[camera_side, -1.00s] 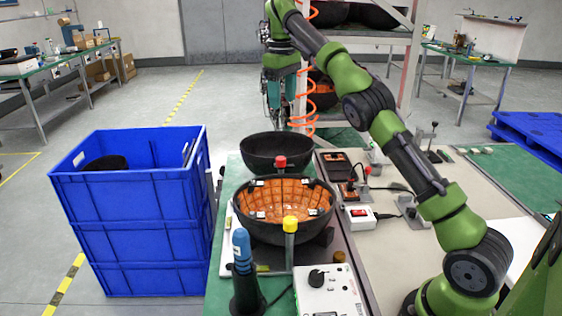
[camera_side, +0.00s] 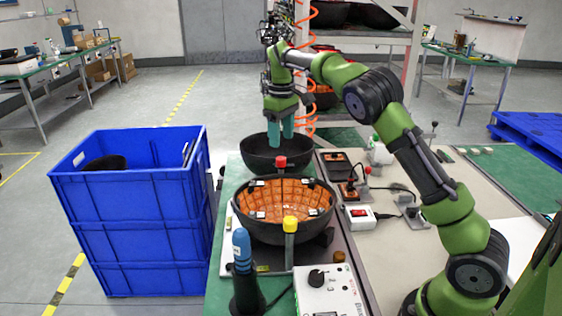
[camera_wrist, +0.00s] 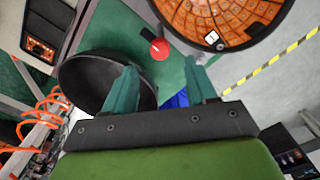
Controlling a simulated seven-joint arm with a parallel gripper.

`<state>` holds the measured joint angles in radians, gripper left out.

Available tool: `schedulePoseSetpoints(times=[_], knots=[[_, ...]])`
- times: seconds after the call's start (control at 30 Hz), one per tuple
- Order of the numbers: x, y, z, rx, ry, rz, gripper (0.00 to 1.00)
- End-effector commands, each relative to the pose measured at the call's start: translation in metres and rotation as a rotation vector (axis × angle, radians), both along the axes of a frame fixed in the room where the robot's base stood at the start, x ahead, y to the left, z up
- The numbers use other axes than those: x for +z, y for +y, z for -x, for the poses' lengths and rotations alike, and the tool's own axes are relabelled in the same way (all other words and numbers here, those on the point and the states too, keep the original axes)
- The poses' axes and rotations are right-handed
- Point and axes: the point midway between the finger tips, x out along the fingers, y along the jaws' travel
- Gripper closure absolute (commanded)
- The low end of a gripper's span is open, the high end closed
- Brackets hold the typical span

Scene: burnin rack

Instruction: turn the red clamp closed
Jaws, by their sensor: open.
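The red clamp (camera_side: 281,162) is a red knob on a post at the far rim of the bowl with orange tiles (camera_side: 290,200). It also shows in the wrist view (camera_wrist: 159,49), beyond and between my fingertips, with the tiled bowl (camera_wrist: 232,18) past it. A yellow clamp (camera_side: 290,224) stands at the near rim of that bowl. My gripper (camera_side: 280,143) points down over the empty black bowl behind the clamp. In the wrist view its two teal fingers (camera_wrist: 160,75) are apart with nothing between them, and they do not touch the red clamp.
The empty black bowl (camera_side: 262,163) sits directly behind the tiled one. A blue crate (camera_side: 140,230) stands at left. A blue-topped tool (camera_side: 242,255) and control box (camera_side: 325,290) are in front. A rack with an orange coiled hose (camera_side: 303,75) is behind.

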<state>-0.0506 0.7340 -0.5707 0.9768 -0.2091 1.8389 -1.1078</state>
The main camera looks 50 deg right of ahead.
Motion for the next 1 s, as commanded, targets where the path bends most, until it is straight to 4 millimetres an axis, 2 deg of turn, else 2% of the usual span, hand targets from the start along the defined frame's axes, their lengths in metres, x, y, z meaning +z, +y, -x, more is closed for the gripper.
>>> schedulePoseSetpoints(times=[0.1,0.3,0.5,0.73,0.77,1.0], knots=[[-0.026,0.0,0.001,0.0,0.004,0.0,0.43],[-0.054,0.0,0.0,-0.001,0.002,-0.001,0.43],[-0.065,0.0,0.0,-0.001,0.0,0.001,0.43],[-0.066,0.0,0.0,0.0,0.0,0.001,0.43],[-0.066,0.0,0.0,0.0,0.0,0.001,0.45],[-0.065,0.0,0.0,0.0,0.0,0.001,0.82]])
